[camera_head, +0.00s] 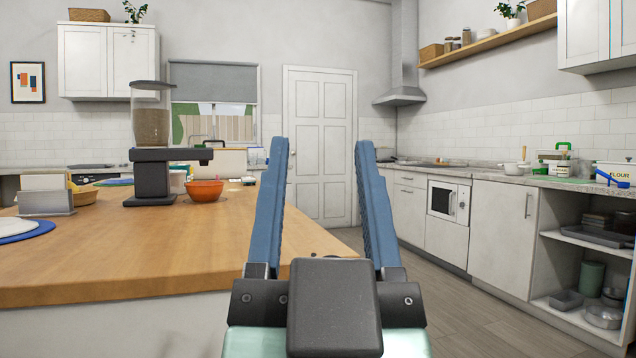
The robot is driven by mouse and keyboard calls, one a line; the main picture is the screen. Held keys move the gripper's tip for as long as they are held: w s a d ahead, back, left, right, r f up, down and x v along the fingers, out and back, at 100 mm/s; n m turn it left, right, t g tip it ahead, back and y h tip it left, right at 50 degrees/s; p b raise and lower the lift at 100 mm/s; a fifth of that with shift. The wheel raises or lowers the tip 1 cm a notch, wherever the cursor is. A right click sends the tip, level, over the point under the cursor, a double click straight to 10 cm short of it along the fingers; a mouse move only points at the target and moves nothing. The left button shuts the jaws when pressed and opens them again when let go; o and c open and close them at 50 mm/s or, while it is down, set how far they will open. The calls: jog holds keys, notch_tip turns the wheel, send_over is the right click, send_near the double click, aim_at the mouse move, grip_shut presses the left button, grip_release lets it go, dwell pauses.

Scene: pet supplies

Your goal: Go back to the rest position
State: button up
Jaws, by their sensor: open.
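My gripper (322,146) is in the lower middle of the head view, pointing ahead with its two blue fingers upright in the picture. The fingers stand wide apart, and nothing is held between them. Through the gap I see the white door and grey wall in the distance. The gripper is in front of the right end of the wooden island top (130,265), and its left finger overlaps the top in the picture. I cannot tell whether it is above the top or beside it.
A dark pet feeder (152,175) with a clear hopper and an orange bowl (205,191) stand on the island. A white plate with a blue mat (30,231) lies at its left. Open floor (450,310) runs between the island and the right-hand cabinets (500,235).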

jog(key=shift+s+a+r+n+t, duration=0.15)
jog(key=shift+s+r+n+t, duration=0.25)
jog(key=shift+s+r, duration=0.75)
